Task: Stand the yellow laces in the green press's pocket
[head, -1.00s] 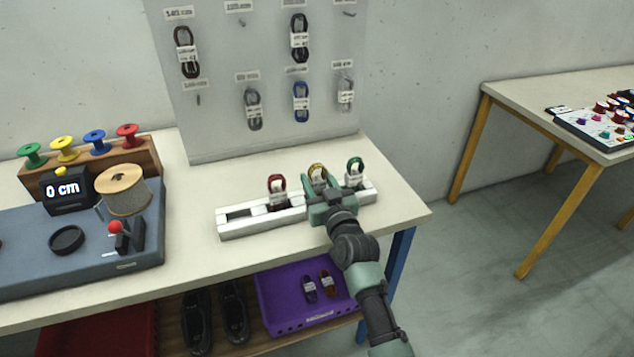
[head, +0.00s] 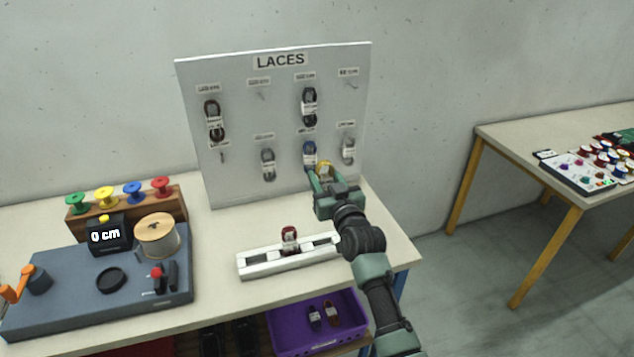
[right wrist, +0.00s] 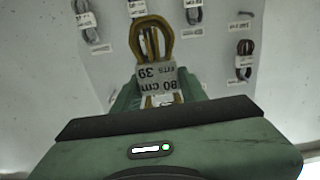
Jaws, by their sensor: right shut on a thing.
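The yellow laces (head: 324,169) are held up in my right gripper (head: 323,183), in front of the lace board and above the white rack. In the right wrist view the yellow laces (right wrist: 150,45) stand up between the fingers, with a white label reading 80 cm. My right gripper (right wrist: 155,92) is shut on them. The green press and its pocket are not in view. My left gripper is not in view.
The white rack (head: 262,265) below holds red laces (head: 289,238); my arm hides its right end. The lace board (head: 240,110) stands behind. A grey measuring device (head: 60,290) is at left. A purple crate (head: 290,340) sits below. Another table (head: 500,142) stands at right.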

